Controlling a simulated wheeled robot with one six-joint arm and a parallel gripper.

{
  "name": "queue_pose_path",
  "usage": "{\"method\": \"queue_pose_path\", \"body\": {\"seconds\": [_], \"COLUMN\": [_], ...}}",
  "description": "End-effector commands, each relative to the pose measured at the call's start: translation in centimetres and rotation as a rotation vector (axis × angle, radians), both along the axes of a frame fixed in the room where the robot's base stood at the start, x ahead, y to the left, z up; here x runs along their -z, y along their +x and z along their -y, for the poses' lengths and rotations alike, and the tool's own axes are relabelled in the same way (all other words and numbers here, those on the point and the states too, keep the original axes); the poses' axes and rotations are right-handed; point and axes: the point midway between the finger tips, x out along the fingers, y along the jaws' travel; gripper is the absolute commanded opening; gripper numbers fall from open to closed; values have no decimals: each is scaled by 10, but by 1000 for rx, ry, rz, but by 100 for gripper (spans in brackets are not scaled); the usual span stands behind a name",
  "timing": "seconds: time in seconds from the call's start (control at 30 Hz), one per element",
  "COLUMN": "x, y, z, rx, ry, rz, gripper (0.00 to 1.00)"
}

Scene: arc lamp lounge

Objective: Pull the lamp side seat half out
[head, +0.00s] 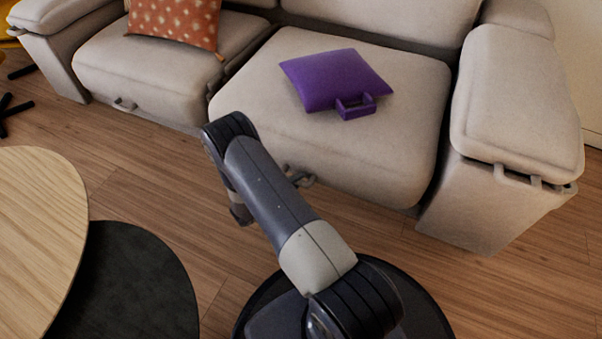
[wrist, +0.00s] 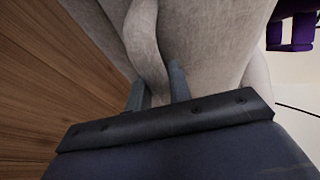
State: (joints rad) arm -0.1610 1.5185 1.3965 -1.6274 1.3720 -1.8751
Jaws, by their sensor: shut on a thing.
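The right-hand sofa seat (head: 400,130) is a beige block bearing a purple cushion (head: 335,80) with a purple handle. A dark band shows between this seat and the backrest. How far out the seat stands is hard to tell. No lamp is in view. My gripper (wrist: 157,90) is shut on a beige curved handle (wrist: 143,45) at the seat front, one finger on each side. In the head view my arm hides most of the gripper and the grip. The purple cushion's handle also shows in the wrist view (wrist: 290,30).
The left seat (head: 95,65) bears an orange patterned cushion (head: 175,22) and has a front handle (head: 124,104). A right armrest (head: 515,100) borders the seat. A round wooden table (head: 40,230) and a dark round one (head: 130,290) stand at left. Wood floor lies between.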

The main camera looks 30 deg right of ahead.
Motion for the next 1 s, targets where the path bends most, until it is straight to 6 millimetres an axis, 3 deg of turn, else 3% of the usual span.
{"method": "queue_pose_path", "body": {"seconds": [0.1, 0.3, 0.67, 0.7, 0.93, 1.0], "x": [0, 0, 1, 1, 0, 0], "y": [-18, -37, -40, -40, -40, -40], "z": [-26, -49, -52, -52, -52, -52], "rx": [-9, -8, -4, -5, -3, -3], "ry": [2, 1, 1, 1, 1, 1], "rz": [-6, -5, -2, -1, -2, -2], "gripper": [0, 0, 0, 21, 40, 41]}}
